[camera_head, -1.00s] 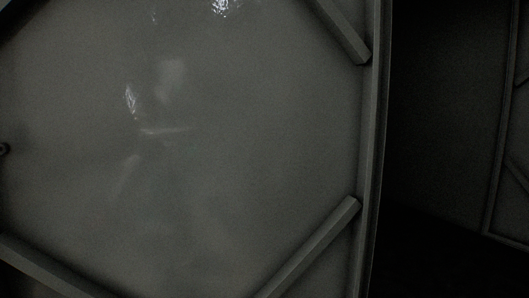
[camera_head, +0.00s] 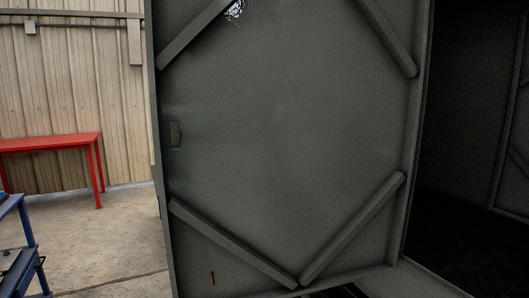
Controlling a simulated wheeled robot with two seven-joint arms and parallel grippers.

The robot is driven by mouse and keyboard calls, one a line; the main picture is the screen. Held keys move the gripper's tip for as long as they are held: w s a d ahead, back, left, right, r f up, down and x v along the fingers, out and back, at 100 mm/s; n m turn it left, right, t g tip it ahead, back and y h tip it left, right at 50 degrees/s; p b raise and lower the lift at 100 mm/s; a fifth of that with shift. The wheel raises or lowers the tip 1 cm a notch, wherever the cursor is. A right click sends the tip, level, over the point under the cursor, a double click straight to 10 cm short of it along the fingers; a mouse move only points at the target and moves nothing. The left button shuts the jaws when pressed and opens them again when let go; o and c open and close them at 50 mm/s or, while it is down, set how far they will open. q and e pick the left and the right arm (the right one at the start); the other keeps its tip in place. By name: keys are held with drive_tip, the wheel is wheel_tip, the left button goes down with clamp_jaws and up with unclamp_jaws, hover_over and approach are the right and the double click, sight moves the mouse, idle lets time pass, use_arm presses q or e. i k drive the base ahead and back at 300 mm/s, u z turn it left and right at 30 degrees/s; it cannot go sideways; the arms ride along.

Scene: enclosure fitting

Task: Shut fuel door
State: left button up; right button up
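The door (camera_head: 285,140) is a large dark grey-green metal panel that fills the middle of the head view. It stands open, and I see its inner face with raised diagonal braces near the corners. A small latch-like fitting (camera_head: 175,134) sits near its left edge. The dark enclosure interior (camera_head: 455,120) shows to the right of the door. Neither of my grippers is in view.
A red table (camera_head: 50,142) stands at the left by a corrugated wall (camera_head: 70,75). Blue-framed furniture (camera_head: 22,245) is at the lower left edge. Bare concrete floor (camera_head: 110,235) lies left of the door.

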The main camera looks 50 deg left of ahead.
sight(290, 176)
drive_tip(key=k, duration=0.4)
drive_tip(key=u, duration=2.6)
drive_tip(key=i, duration=5.65)
drive_tip(key=z, duration=4.45)
drive_tip(key=i, duration=1.6)
drive_tip(key=u, duration=0.05)
